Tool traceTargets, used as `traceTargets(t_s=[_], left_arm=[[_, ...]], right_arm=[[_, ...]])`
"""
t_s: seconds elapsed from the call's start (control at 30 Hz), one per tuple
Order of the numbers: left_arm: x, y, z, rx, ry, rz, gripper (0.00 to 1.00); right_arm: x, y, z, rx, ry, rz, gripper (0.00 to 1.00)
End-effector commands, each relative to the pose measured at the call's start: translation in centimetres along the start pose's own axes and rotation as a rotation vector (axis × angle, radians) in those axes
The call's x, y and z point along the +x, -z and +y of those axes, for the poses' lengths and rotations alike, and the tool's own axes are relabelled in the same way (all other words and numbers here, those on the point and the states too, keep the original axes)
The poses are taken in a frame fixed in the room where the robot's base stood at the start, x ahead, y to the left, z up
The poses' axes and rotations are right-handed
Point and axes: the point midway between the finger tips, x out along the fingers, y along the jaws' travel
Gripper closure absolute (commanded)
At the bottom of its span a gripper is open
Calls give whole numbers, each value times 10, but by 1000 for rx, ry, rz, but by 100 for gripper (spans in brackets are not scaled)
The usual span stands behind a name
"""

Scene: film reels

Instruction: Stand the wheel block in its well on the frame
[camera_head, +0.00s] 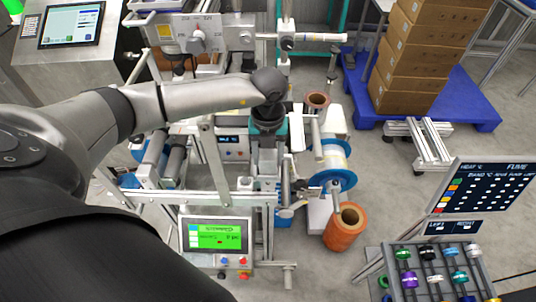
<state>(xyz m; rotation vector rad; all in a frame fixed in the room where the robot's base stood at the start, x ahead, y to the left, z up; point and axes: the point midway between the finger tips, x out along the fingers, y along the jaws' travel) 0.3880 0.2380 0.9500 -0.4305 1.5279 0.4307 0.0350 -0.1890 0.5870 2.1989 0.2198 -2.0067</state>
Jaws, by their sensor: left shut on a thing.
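My left arm reaches in from the left over the machine, and its wrist points down. My left gripper (267,150) is at the middle of the metal frame (205,198), below a teal ring on the wrist. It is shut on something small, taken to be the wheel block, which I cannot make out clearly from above. The wrist and machine parts hide the fingertips and the spot below them, so I cannot make out the well. My right gripper is not in view.
A blue-flanged reel (336,160) and an orange roll (346,225) stand close right of the gripper. A control panel (217,236) is in front. A rack (435,285) of coloured spools and a dark board (485,186) are at lower right. Boxes (418,55) sit on a blue pallet (478,105).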

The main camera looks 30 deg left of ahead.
Motion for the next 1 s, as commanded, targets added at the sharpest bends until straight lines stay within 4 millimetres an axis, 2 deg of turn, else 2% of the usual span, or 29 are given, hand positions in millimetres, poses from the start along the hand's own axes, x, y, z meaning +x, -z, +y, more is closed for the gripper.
traceTargets(t_s=[0.2,0.23,0.5,0.8,0.87,1.0], left_arm=[[4,-1,-1,0,3,-3,100],[3,-1,-1,0,3,-3,39],[4,0,0,0,1,-1,9],[3,1,0,0,-2,2,8],[-1,0,0,1,-1,0,8],[-22,-1,0,0,2,-3,8]], right_arm=[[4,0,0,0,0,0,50],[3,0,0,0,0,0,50],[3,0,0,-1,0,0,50],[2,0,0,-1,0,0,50],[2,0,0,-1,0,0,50],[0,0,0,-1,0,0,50]])
